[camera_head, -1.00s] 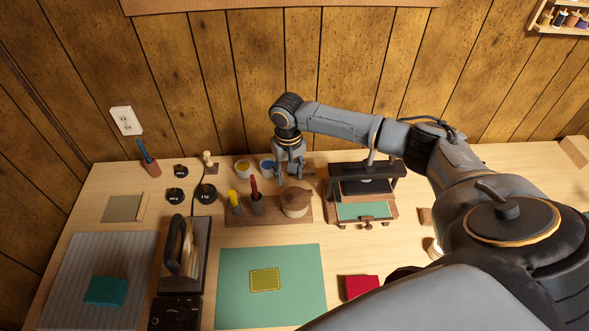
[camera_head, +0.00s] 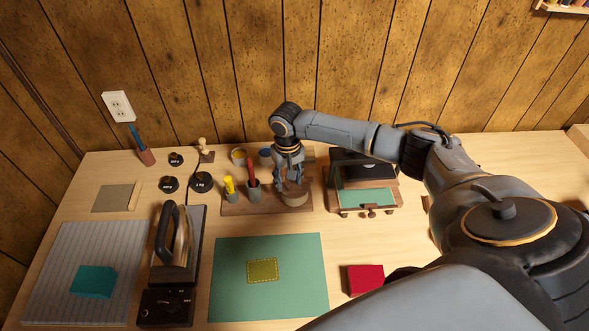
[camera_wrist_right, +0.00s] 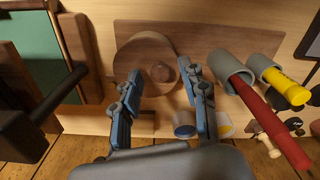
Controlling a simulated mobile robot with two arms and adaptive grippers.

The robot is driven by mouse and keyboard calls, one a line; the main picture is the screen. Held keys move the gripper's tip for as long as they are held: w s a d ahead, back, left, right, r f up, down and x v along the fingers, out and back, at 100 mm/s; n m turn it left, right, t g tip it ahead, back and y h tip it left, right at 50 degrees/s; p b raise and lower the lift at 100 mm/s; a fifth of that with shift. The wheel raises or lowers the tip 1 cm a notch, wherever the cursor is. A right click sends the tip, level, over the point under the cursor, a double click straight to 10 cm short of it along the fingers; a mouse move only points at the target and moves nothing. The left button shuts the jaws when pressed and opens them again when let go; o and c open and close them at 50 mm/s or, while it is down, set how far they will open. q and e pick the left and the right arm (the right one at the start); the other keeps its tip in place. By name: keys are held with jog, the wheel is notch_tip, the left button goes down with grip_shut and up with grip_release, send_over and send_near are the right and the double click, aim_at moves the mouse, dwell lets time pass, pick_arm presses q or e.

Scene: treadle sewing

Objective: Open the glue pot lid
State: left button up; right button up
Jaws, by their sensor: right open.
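The glue pot appears to be the round brown pot (camera_head: 297,199) with a flat wooden lid, on the right part of a wooden stand (camera_head: 238,209). In the right wrist view the round lid (camera_wrist_right: 140,52) looks closed, with a small knob (camera_wrist_right: 160,73) on it. My right gripper (camera_head: 289,182) is open, pointing down just over the lid and partly hiding it. In the wrist view its two blue-grey fingers (camera_wrist_right: 164,80) lie on either side of the knob, with gaps visible. My left gripper is not in view.
A red-handled tool (camera_head: 252,172) and a yellow one (camera_head: 229,185) stand in grey holders left of the pot. A small press (camera_head: 345,185) stands close on the right. Yellow and blue paint cups (camera_head: 239,155) are behind. A green mat (camera_head: 225,290) lies in front.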

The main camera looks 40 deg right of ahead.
dwell(0.4)
jog(key=shift+f+b, duration=0.3)
jog(key=shift+f, duration=0.45)
jog(key=shift+r, duration=0.1)
jog(key=shift+r+p, duration=0.15)
jog(key=shift+p, duration=0.5)
jog(key=c, duration=0.7)
